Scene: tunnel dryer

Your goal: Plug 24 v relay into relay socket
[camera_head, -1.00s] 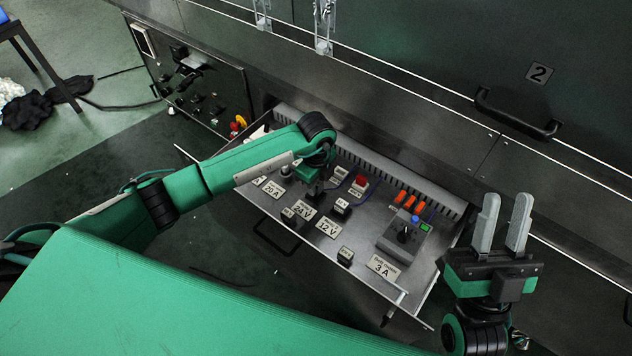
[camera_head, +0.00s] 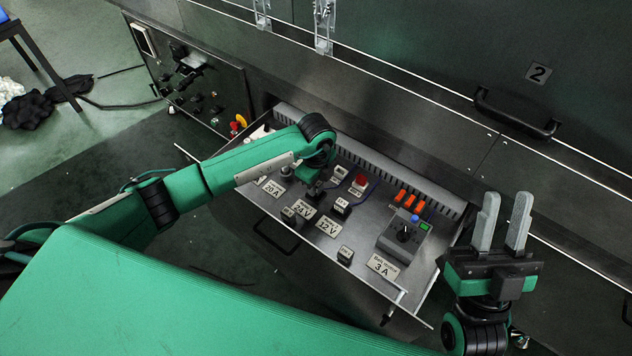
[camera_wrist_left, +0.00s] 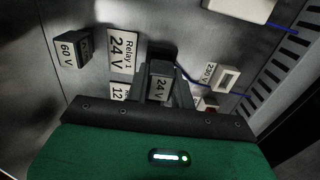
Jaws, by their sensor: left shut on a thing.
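My left gripper (camera_wrist_left: 168,90) is shut on the 24 V relay (camera_wrist_left: 158,88), a small dark block with a pale "24 V" label on top. The "Relay 1 24 V" plate (camera_wrist_left: 123,50) lies just left of it in the left wrist view. The relay is over or at a dark block (camera_wrist_left: 162,52), perhaps the socket; I cannot tell whether the relay is seated. In the head view my left gripper (camera_head: 316,187) is low over the drawer panel, beside the 24 V plate (camera_head: 304,210), and my arm mostly hides the relay. My right gripper (camera_head: 502,225) is open and empty, right of the drawer.
The open metal drawer (camera_head: 300,240) also holds a 60 V relay (camera_wrist_left: 70,48), a 12 V plate (camera_head: 328,227), a red-topped part (camera_head: 360,181), orange parts (camera_head: 402,196) and a grey knob box (camera_head: 404,236). A slotted duct (camera_head: 390,170) runs along its back.

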